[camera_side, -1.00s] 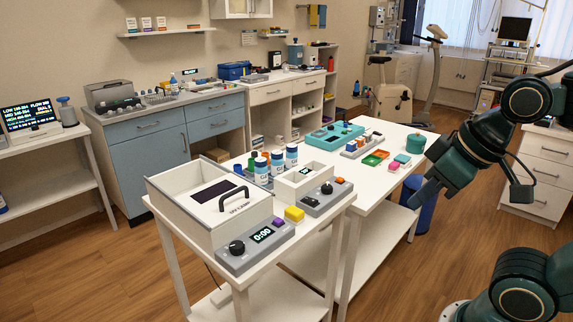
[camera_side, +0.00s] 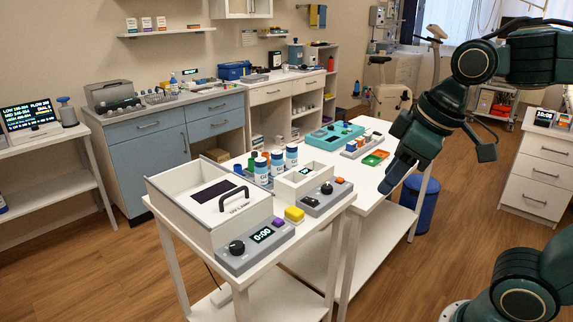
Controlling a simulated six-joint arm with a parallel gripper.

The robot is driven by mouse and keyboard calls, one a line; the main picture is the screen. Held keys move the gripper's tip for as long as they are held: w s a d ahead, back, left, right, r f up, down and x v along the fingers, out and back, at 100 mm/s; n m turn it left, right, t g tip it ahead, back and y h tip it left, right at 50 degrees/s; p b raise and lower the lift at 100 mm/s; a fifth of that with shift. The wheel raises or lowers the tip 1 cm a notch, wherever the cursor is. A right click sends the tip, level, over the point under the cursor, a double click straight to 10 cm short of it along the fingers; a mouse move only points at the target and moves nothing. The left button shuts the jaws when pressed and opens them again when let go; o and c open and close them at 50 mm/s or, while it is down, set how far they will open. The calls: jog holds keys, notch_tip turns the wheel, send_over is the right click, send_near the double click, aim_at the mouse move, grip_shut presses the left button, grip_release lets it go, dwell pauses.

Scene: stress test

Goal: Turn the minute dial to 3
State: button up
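The UV lamp box (camera_side: 180,212) stands at the front of the white table, with a black handle on its lid. On its grey front panel are a black dial (camera_side: 236,247), a display (camera_side: 262,234) reading 0:00 and a purple button (camera_side: 279,223). A second box with a grey panel has another black dial (camera_side: 327,188). I cannot tell from the picture which dial counts minutes. My gripper (camera_side: 388,185) hangs at the right, over the table's right edge, apart from both dials. Its fingers are seen from the side, so their opening is unclear.
Several blue-and-white bottles (camera_side: 277,161) stand behind the boxes. A teal device (camera_side: 334,136) and an orange-green tray (camera_side: 376,157) lie farther back. A blue bin (camera_side: 420,203) stands on the floor.

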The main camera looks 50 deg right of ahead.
jog(key=w+a+r+n+g, duration=0.1)
jog(key=w+a+n+g, duration=0.2)
jog(key=w, duration=0.6)
jog(key=n+g, duration=0.2)
jog(key=n, duration=1)
send_over(237, 245)
notch_tip(237, 245, down, 10)
jog(key=shift+w, duration=0.1)
notch_tip(237, 245, down, 14)
jog(key=shift+r, duration=0.15)
